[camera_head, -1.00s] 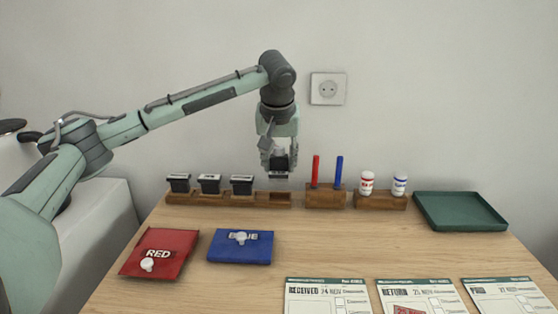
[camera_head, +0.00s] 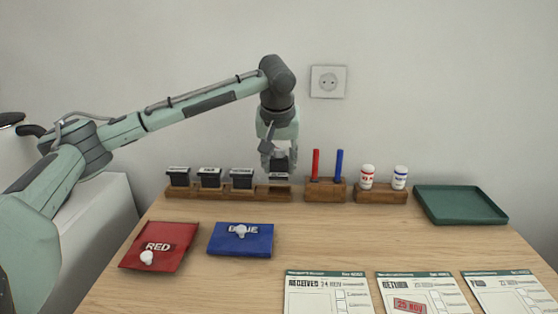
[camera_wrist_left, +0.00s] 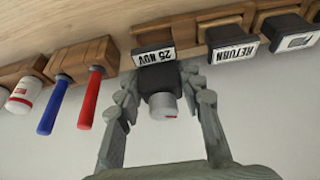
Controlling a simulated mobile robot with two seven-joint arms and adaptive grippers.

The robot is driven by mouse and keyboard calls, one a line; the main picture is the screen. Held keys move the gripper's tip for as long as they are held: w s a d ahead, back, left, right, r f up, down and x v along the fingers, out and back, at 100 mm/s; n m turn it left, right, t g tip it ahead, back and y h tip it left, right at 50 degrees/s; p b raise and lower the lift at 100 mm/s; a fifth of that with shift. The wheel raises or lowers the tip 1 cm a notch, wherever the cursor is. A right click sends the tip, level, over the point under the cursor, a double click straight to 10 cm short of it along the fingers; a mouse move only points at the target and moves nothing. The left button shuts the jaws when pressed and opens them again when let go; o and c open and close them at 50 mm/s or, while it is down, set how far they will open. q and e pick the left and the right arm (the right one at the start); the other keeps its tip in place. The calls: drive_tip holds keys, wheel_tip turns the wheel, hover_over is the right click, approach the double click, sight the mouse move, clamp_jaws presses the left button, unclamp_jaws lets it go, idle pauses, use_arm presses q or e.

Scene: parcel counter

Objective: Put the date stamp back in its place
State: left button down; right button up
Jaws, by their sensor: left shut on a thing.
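The date stamp (camera_head: 279,177) is dark with a white label that reads "25 NOV" in the left wrist view (camera_wrist_left: 156,56). My left gripper (camera_head: 279,163) is shut on it, with the fingers on both sides of its handle in the wrist view (camera_wrist_left: 160,98). The stamp is upright at the right end of the wooden stamp rack (camera_head: 279,193), over the end place beside the other stamps. Its base is at or just above the rack; I cannot tell whether it is seated. My right gripper is not in view.
Several dark stamps (camera_head: 209,178) fill the rack to the left. A pen block (camera_head: 325,194) with red and blue pens and a bottle holder (camera_head: 381,196) stand right. A green tray (camera_head: 460,205), red pad (camera_head: 160,246), blue pad (camera_head: 241,240) and paper forms (camera_head: 328,293) lie on the table.

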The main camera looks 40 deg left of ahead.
use_arm(q)
drive_tip(key=shift+f+b, duration=0.4)
drive_tip(key=shift+f, duration=1.35)
drive_tip(key=c, duration=1.2)
unclamp_jaws()
drive_tip(key=shift+p+v, duration=0.85)
drive_tip(key=shift+v, duration=0.6)
drive_tip(key=shift+s+r, duration=0.1)
drive_tip(key=shift+r, duration=0.1)
drive_tip(key=shift+v, duration=0.9)
